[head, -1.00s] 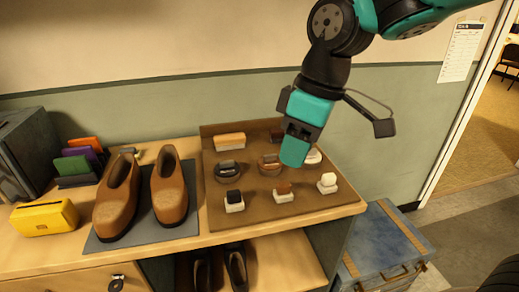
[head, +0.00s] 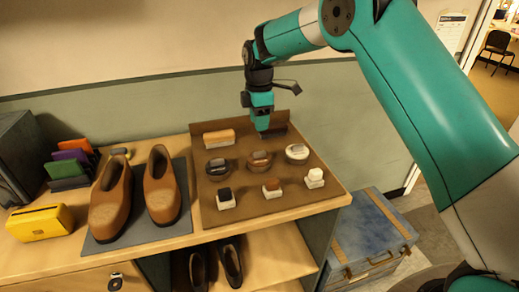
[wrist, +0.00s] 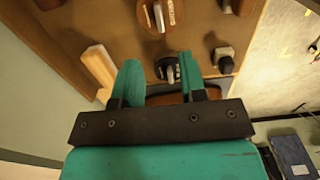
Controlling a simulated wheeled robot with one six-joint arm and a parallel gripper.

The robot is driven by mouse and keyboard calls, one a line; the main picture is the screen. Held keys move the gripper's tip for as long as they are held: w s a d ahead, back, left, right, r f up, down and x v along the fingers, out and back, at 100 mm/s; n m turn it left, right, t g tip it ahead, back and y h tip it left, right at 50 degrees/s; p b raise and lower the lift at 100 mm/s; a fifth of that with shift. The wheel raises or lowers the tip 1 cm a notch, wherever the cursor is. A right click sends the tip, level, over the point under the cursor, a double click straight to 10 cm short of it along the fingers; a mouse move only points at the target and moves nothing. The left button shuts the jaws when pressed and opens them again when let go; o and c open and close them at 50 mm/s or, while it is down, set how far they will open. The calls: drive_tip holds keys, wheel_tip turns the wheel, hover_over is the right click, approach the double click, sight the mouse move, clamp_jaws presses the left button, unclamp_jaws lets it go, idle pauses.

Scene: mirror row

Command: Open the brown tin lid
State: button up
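The brown tin (head: 260,160) sits in the middle of the row of three tins on the brown board, its lid with a raised grip in place. In the wrist view the brown tin (wrist: 162,14) is at the top edge, cut off by the frame. My gripper (head: 263,128) is above the back of the board, behind the brown tin and apart from it. In the wrist view my gripper (wrist: 160,78) has its two teal fingers spread with nothing held. The black tin (wrist: 168,70) shows beyond and between the fingers.
The black tin (head: 218,168) is left and the white tin (head: 297,152) right. A wooden brush (head: 219,137) lies behind. Brown shoes (head: 161,186) stand left of the board; a blue chest (head: 368,235) is at lower right.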

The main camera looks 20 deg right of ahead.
sight(259, 152)
wheel_tip(259, 152, down, 11)
drive_tip(key=shift+f+p, duration=0.1)
drive_tip(key=shift+p, duration=0.95)
clamp_jaws()
